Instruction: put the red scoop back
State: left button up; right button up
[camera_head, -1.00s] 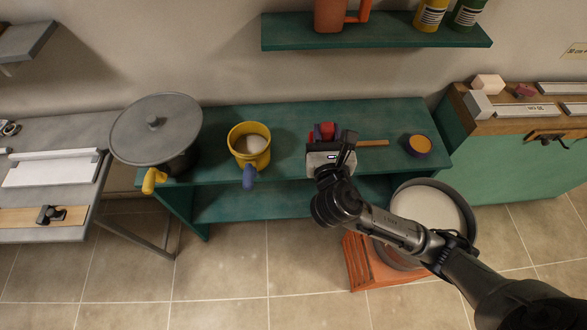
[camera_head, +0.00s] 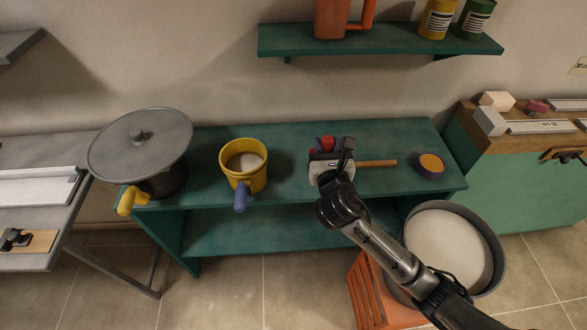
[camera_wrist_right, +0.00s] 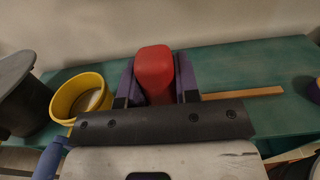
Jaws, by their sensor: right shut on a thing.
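My right gripper (camera_head: 326,146) is over the green bench (camera_head: 290,190), right of the yellow pot. It is shut on the red scoop (camera_wrist_right: 153,75), whose red block-like part shows between the two dark purple fingers in the right wrist view. In the head view only a little red (camera_head: 325,142) shows behind the gripper. The rest of the scoop is hidden by the gripper, and I cannot tell whether it touches the bench top. My left gripper is not in view.
A yellow pot (camera_head: 232,180) with a blue handle and a grey lidded pot (camera_head: 140,145) stand to the left. A wooden strip (camera_head: 378,163) and a small purple cup (camera_head: 430,172) are to the right. A large white-filled tub (camera_head: 495,235) and an orange crate (camera_head: 363,290) are below.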

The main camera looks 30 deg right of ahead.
jog(key=w+a+f+b, duration=0.4)
jog(key=w+a+f, duration=0.1)
jog(key=f, duration=0.4)
jog(key=shift+w+b, duration=0.4)
jog(key=shift+w, duration=0.5)
jog(key=shift+f, duration=0.15)
jog(key=o, duration=0.9)
jog(key=shift+o, duration=0.2)
jog(key=p+v, duration=0.2)
jog(key=v, duration=1)
jog(key=shift+p, duration=0.4)
